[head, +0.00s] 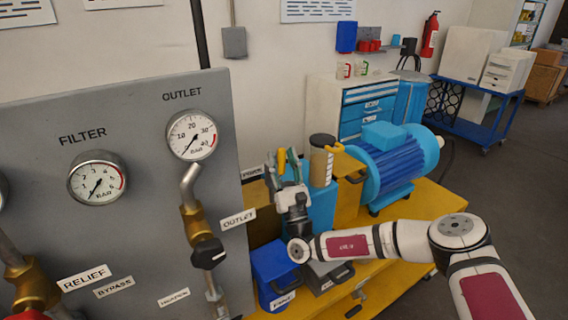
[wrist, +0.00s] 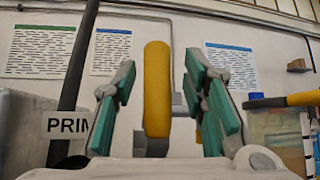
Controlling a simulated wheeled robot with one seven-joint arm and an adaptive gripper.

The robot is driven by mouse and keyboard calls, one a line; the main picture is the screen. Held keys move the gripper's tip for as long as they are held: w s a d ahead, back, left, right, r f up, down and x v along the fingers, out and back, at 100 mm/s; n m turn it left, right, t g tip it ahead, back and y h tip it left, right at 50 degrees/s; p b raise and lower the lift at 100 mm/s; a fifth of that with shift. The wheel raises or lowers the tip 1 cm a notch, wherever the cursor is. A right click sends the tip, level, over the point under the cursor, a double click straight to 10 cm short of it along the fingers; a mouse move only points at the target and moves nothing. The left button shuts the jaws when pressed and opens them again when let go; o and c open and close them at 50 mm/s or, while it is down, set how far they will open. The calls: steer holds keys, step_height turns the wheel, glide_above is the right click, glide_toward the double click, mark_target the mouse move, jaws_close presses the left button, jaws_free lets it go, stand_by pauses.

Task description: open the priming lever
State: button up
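A yellow upright lever handle (head: 282,161) stands between the fingers of my gripper (head: 288,172) in the head view. In the wrist view the yellow handle (wrist: 157,90) rises upright at the centre. My gripper (wrist: 160,112) is open, with one green-padded finger on each side of the handle. Gaps show between the handle and both pads. A label beginning "PRIM" (wrist: 66,124) is at the left of the wrist view, partly hidden by a finger. The lever's lower end is hidden by my gripper.
A grey gauge panel (head: 120,230) with valves and pipes stands at left. A blue bin (head: 272,272) is below my gripper.

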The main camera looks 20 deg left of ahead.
mark_target(284, 163)
steer(key=v, duration=0.5)
steer(key=shift+s+d+f, duration=0.1)
steer(key=shift+s+d, duration=0.2)
steer(key=shift+d, duration=0.1)
steer(key=s+d, duration=0.6)
steer(key=s, duration=0.3)
steer(key=shift+d, duration=0.3)
